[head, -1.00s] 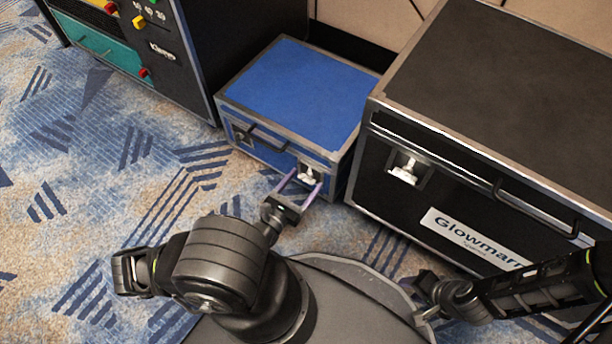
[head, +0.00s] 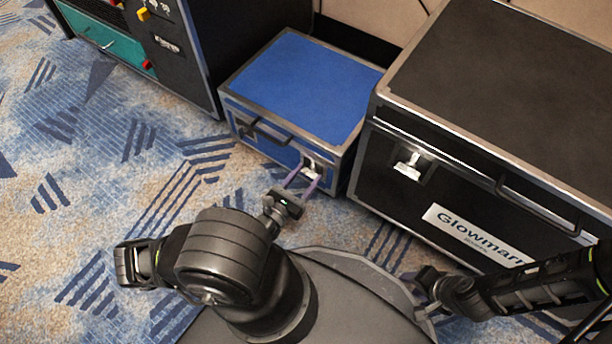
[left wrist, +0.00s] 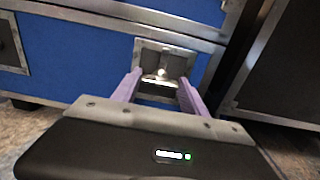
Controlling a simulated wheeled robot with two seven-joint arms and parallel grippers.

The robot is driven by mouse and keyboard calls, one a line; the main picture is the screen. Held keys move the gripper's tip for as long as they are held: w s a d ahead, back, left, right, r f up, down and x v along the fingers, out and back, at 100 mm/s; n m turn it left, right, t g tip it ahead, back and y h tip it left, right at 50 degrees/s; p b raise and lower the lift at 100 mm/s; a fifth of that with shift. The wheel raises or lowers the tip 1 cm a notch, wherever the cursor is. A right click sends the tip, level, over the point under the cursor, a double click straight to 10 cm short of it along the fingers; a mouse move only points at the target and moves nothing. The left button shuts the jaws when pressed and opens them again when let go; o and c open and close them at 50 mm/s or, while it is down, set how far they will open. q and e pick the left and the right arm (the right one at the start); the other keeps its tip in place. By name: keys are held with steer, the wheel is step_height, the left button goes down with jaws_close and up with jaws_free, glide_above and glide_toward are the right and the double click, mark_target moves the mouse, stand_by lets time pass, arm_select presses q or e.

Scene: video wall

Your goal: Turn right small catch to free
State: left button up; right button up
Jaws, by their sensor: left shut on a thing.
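The small blue case (head: 300,85) stands on the carpet with silver edges and a dark handle (head: 262,132) on its front. Its right small catch (head: 312,168) is a silver latch in a recessed plate; it also shows in the left wrist view (left wrist: 162,73). My left gripper (head: 304,180) reaches the catch from the front, its purple fingers on either side of it and shut on it. The fingertips (left wrist: 160,82) partly hide the catch's sides. My right gripper (head: 422,292) is low at the right, away from the case; its fingers are too small to read.
A large black case (head: 490,110) with a silver latch (head: 408,166) and a "Glowmarr" label stands close on the right. A black rack unit (head: 165,50) stands at the left of the blue case. The carpet (head: 100,180) at the left is clear.

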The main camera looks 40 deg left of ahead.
arm_select(q)
steer(key=shift+n, duration=0.3)
steer(key=n, duration=1.7)
steer(key=shift+f+b, duration=0.1)
steer(key=shift+b, duration=0.3)
steer(key=shift+n, duration=0.3)
steer(key=o, duration=1.4)
steer(key=shift+s, duration=0.1)
